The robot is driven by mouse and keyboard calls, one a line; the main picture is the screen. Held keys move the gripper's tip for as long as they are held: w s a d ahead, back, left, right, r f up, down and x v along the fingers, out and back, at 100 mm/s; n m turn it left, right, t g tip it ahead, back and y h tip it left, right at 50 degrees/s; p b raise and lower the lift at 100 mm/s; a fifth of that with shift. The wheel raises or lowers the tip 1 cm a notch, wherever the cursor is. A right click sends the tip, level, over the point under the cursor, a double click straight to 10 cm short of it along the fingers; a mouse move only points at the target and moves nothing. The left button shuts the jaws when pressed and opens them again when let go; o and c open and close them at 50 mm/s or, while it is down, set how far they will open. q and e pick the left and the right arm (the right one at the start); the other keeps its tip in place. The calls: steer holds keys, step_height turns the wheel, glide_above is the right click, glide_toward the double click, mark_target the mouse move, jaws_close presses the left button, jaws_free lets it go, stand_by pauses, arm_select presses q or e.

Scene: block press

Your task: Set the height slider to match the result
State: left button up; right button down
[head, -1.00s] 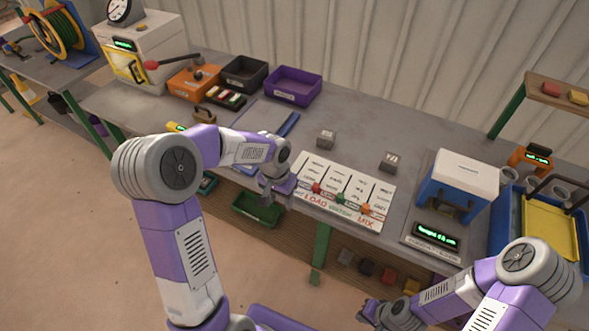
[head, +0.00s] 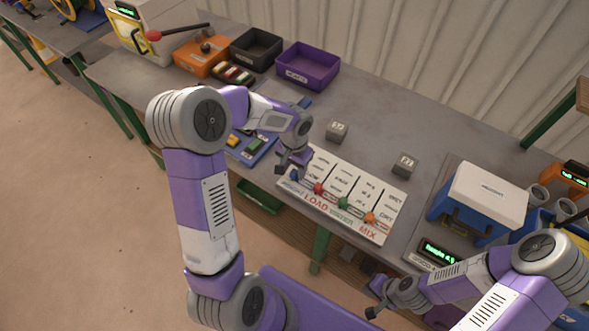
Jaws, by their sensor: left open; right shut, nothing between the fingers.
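A white slider board (head: 345,203) lies at the table's front edge, with several columns and coloured knobs along its lower side. A blue knob (head: 296,175) sits at its left end, beside a red knob (head: 319,188), a green knob (head: 343,202) and an orange knob (head: 369,217). Which column is the height slider is too small to read. My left gripper (head: 283,166) is open just above the board's left end, close to the blue knob; contact cannot be told. My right gripper (head: 374,300) is shut and empty, low in front of the table. A green display (head: 438,252) shows text and a number, blurred.
A blue and white press (head: 480,203) stands right of the board. Two grey cubes (head: 337,131) (head: 404,164) sit behind the board. A purple bin (head: 308,66), a dark bin (head: 257,48) and an orange box (head: 202,56) stand at the back left.

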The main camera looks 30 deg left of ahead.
arm_select(q)
steer(key=shift+f, duration=0.55)
steer(key=shift+c, duration=0.2)
jaws_close()
